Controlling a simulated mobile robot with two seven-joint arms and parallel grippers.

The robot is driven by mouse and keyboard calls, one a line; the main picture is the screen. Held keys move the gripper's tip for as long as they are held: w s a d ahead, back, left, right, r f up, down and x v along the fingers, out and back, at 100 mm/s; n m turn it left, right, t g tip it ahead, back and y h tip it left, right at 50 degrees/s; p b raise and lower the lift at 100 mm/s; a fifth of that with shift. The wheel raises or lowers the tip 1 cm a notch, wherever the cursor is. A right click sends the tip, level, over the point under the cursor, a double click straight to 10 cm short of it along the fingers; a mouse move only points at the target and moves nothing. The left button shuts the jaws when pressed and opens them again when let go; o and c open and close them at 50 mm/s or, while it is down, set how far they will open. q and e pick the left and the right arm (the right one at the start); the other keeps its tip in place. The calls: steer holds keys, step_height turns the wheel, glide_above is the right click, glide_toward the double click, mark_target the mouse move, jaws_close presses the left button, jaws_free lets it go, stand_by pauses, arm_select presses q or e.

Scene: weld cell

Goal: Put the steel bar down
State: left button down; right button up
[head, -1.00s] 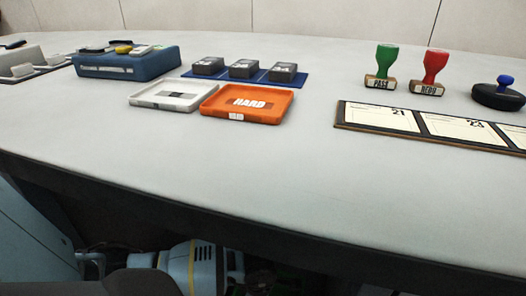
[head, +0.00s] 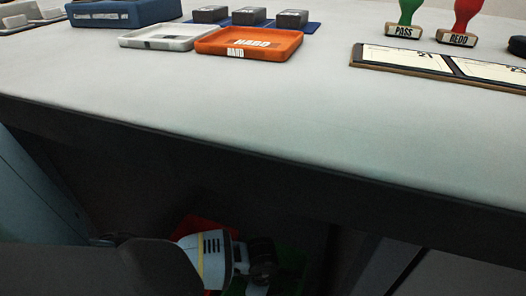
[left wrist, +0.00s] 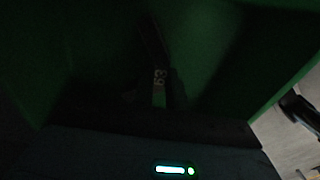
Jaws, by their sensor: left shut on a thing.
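My left gripper (head: 262,262) is low under the table's front edge in the head view, and its fingertips cannot be made out there. In the very dark left wrist view it is shut on the steel bar (left wrist: 159,77), a narrow piece with a small pale marking. Green walls of a bin (left wrist: 215,50) rise around the bar. I cannot tell whether the bar touches the bin's floor. In the head view a green bin (head: 291,272) shows partly beside the gripper. My right gripper is in neither view.
A red bin (head: 200,229) shows partly behind my left arm. The pale table (head: 300,110) overhangs this space. On it are an orange HARD tray (head: 285,52), a white tray (head: 130,41), a blue box (head: 120,14), dark blocks, stamps and a card board (head: 357,56).

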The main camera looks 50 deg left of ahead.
arm_select(q)
steer(key=shift+f, duration=0.35)
steer(key=shift+f+b, duration=0.2)
steer(key=shift+b, duration=0.2)
steer(key=c, duration=1.4)
jaws_free()
